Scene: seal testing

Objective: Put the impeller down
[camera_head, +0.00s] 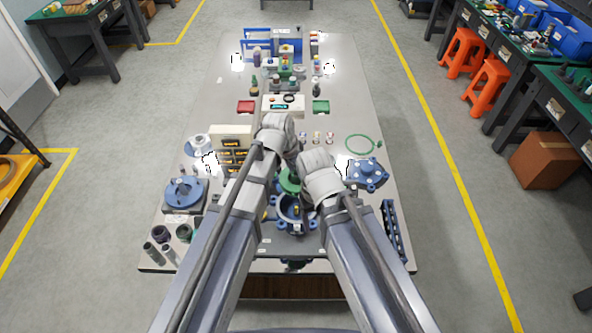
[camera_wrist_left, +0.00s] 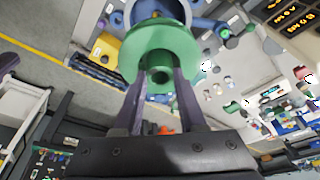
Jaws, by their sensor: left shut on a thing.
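The green impeller (camera_head: 289,181) shows partly beneath my two wrists in the head view. It fills the upper middle of the left wrist view (camera_wrist_left: 160,52), a round disc with a hub. My left gripper (camera_wrist_left: 160,82) is shut on that hub. In the head view its fingers (camera_head: 290,168) are mostly hidden by the wrist. A blue pump housing (camera_head: 285,212) with a round opening stands just in front of the impeller. Its blue ring (camera_wrist_left: 206,22) shows behind the impeller in the left wrist view. My right gripper (camera_head: 309,197) is beside the housing; its fingers are too hidden to judge.
A blue cover (camera_head: 368,174) lies right of my arms, with a green ring (camera_head: 362,145) behind it. A blue round fixture (camera_head: 185,194) and dark cylinders (camera_head: 161,233) stand at left. A dark rack (camera_head: 394,230) lies near the right edge. The table's far right side (camera_head: 352,95) is clear.

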